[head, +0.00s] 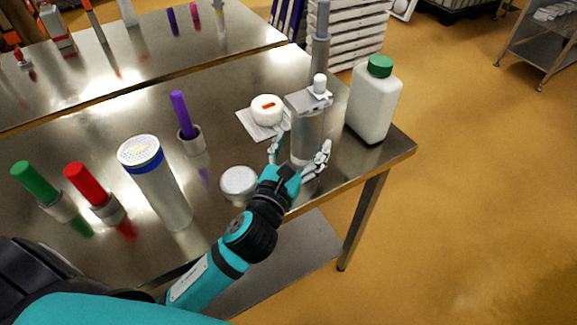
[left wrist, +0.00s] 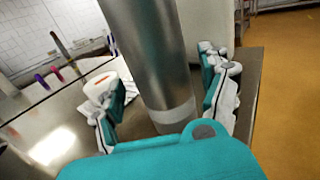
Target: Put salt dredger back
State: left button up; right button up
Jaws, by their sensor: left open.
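The salt dredger (head: 164,187), a tall steel cylinder with a perforated white top and blue band, stands upright on the steel table (head: 232,97), left of my left gripper. My left gripper (head: 299,157) is open, its fingers on either side of a steel cylinder device (head: 308,130) with a square head and upright rod. In the left wrist view the device's cylinder (left wrist: 150,50) stands between the fingers of the left gripper (left wrist: 166,95); I cannot tell whether they touch it. My right gripper is out of view.
A white bottle with green cap (head: 373,105) stands right of the device, near the table edge. Green (head: 36,182), red (head: 86,183) and purple (head: 181,112) sticks stand in holders.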

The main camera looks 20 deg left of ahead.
pick_arm(q)
jog(key=s+b, duration=0.1)
jog(key=s, duration=0.9)
jog(key=shift+s+a, duration=0.15)
jog(key=shift+s, duration=0.1)
